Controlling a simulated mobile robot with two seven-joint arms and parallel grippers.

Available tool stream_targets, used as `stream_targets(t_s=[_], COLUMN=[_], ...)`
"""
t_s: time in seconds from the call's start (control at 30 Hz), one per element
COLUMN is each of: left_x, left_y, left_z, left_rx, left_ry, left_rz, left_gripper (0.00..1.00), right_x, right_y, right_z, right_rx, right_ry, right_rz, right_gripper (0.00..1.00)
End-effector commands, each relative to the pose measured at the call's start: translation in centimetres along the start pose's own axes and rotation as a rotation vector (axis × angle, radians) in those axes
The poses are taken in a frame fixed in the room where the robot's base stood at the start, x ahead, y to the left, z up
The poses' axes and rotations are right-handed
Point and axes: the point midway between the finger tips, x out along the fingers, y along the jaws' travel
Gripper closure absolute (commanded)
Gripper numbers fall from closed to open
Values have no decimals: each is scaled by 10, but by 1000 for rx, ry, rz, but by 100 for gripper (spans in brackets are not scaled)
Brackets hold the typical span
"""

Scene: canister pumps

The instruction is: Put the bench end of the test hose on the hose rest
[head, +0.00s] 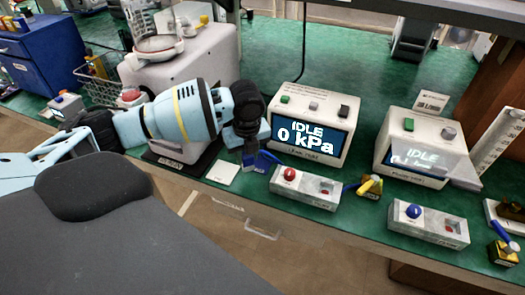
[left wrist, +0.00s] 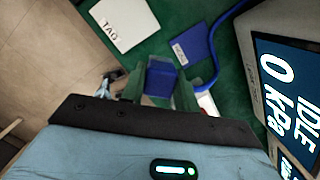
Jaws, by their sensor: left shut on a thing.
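My left gripper (head: 250,155) is low over the front edge of the green bench, left of the first pump's display. In the left wrist view its two green fingers (left wrist: 160,88) are shut on a blue block (left wrist: 163,78), which looks like the end of the test hose. The blue hose (left wrist: 213,55) curves in from the top and passes behind the right finger; where it joins the block is hidden. A blue labelled plate (left wrist: 190,46), possibly the hose rest, lies just beyond the block, apart from it. It shows in the head view (head: 267,159). My right gripper is out of view.
A pump (head: 340,110) reads IDLE 0 kPa. A red-knob box (head: 305,188), a yellow fitting (head: 371,186) and a blue-knob box (head: 428,226) line the bench front. A white TAG card (head: 222,172) lies left of the gripper. A second pump (head: 430,125) stands further right.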

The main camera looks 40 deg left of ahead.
Motion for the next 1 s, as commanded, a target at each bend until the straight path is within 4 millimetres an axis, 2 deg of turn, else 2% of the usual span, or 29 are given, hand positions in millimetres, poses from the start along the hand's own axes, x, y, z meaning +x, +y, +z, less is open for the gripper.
stream_targets(t_s=[0.2, 0.33, 0.77, 1.0], left_x=[8, 10, 11, 43], left_y=[-36, -49, -60, -60], left_z=[20, 28, 36, 32], left_rx=[-3, -2, -1, -1], left_ry=[1, 0, -1, -1], left_rz=[-1, -1, 0, 2], left_gripper=[93, 93, 93, 93], right_x=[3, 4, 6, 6], right_y=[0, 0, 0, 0], right_z=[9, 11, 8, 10], right_rx=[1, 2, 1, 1], right_ry=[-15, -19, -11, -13], right_rz=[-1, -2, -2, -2], right_gripper=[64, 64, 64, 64])
